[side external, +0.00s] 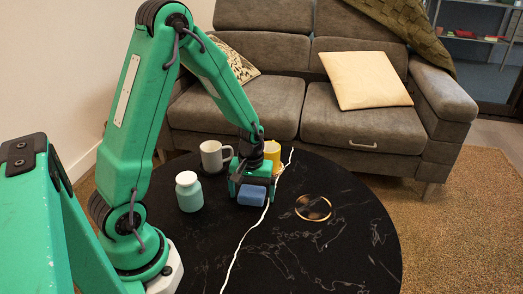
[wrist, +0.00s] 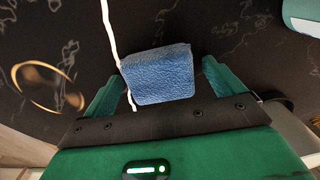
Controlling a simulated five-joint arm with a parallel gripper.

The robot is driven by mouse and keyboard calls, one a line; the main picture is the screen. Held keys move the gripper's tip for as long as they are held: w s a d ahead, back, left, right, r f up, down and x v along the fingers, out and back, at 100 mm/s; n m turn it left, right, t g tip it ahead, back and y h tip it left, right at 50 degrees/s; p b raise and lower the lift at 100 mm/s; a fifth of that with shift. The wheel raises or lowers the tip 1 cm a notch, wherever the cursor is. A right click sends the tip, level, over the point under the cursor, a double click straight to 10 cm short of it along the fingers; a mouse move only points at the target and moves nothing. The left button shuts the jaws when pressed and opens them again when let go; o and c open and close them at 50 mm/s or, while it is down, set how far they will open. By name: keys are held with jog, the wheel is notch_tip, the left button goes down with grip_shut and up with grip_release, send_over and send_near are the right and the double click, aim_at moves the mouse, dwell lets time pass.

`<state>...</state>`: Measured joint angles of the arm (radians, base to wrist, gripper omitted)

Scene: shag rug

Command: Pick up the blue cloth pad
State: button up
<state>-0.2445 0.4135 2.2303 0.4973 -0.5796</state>
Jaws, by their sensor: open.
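The blue cloth pad (side external: 252,196) is a small, thick block with a leathery texture, on the black round table. In the wrist view the pad (wrist: 158,75) lies between the two green fingers of my gripper (wrist: 163,78), with dark gaps showing on both sides. The fingers are open and do not appear to squeeze the pad. I cannot tell its exact height relative to the fingertips.
A white mug (side external: 212,158) and a teal jar with a white lid (side external: 189,193) stand left of my gripper. A yellow object (side external: 272,153) is close behind it. A gold ring shape (side external: 313,207) and a white line (side external: 240,243) lie to the right and front. The table's (side external: 345,245) front right is clear.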

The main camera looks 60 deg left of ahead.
aim_at(252, 191)
jog(key=shift+c, duration=0.2)
jog(key=c, duration=1)
jog(key=shift+r, duration=0.15)
jog(key=shift+r, duration=0.85)
notch_tip(252, 191, up, 2)
jog(key=s+d+r, duration=0.1)
jog(key=d+r, duration=0.1)
jog(key=d, duration=0.1)
jog(key=s+d+r, duration=0.1)
jog(key=d+r, duration=0.1)
jog(key=d, duration=0.2)
jog(key=s+d+r, duration=0.1)
jog(key=d+r, duration=0.2)
jog(key=d, duration=0.1)
jog(key=shift+s+d, duration=0.1)
jog(key=shift+s, duration=0.1)
